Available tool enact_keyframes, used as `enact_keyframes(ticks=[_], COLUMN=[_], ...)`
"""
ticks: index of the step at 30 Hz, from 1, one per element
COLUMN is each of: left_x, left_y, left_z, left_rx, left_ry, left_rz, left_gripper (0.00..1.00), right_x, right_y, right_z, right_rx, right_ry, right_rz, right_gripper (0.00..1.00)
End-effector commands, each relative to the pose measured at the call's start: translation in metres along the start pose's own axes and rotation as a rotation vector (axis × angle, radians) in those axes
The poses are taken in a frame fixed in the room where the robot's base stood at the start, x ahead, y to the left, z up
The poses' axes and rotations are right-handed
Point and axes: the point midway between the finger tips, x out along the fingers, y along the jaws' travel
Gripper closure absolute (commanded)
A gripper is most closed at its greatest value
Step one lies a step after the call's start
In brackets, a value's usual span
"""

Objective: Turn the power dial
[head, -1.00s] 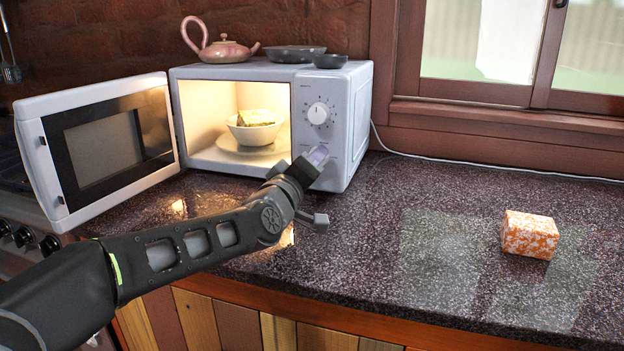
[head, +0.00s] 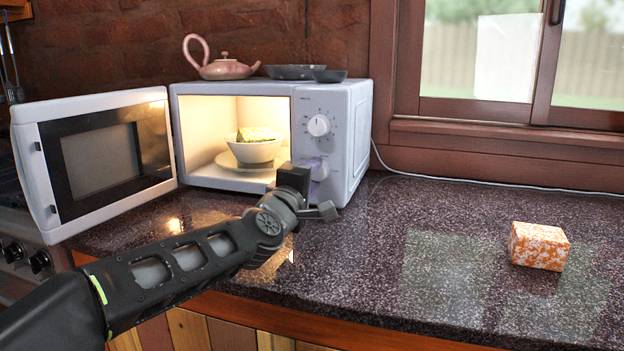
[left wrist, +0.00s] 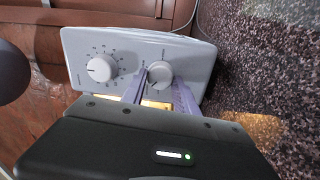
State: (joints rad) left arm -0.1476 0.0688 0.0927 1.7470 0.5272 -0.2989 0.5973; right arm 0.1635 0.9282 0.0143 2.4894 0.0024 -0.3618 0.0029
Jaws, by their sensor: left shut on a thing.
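The white microwave (head: 348,135) stands on the counter with its door (head: 97,150) swung open to the left. Its control panel carries two round dials. The upper dial (head: 318,125) is uncovered and also shows at the left in the left wrist view (left wrist: 100,68). The lower dial (left wrist: 160,73) sits between the purple fingers of my left gripper (left wrist: 158,82), which is shut on it. In the head view my left gripper (head: 318,169) reaches the lower panel and mostly hides that dial. I cannot read which dial is labelled power. My right gripper is not in view.
A bowl (head: 254,151) with food stands on a plate inside the lit microwave. A pink teapot (head: 226,69) and dark dishes (head: 296,72) sit on top. An orange-white box (head: 538,246) lies on the right counter (head: 430,240), which is otherwise clear.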

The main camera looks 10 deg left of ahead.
Motion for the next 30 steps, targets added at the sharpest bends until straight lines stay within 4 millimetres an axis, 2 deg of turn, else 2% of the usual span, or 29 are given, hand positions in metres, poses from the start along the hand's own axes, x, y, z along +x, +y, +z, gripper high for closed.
enact_keyframes(ticks=[8,9,16,25,30], left_x=[0.0,0.0,0.0,-0.002,-0.018], left_y=[-0.001,-0.001,0.0,0.0,0.001], left_z=[0.0,0.0,0.0,0.0,-0.001], left_rx=[0.001,0.001,0.001,0.002,0.001], left_ry=[0.0,0.0,0.0,0.0,0.001], left_rz=[-0.001,-0.001,-0.001,0.0,0.002], left_gripper=[1.0,0.61,0.43,0.43,0.43], right_x=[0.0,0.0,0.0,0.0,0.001], right_y=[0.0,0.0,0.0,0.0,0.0], right_z=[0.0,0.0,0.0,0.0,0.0], right_rx=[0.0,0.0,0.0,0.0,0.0], right_ry=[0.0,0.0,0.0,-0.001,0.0], right_rz=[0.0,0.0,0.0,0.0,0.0], right_gripper=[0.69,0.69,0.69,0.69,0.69])
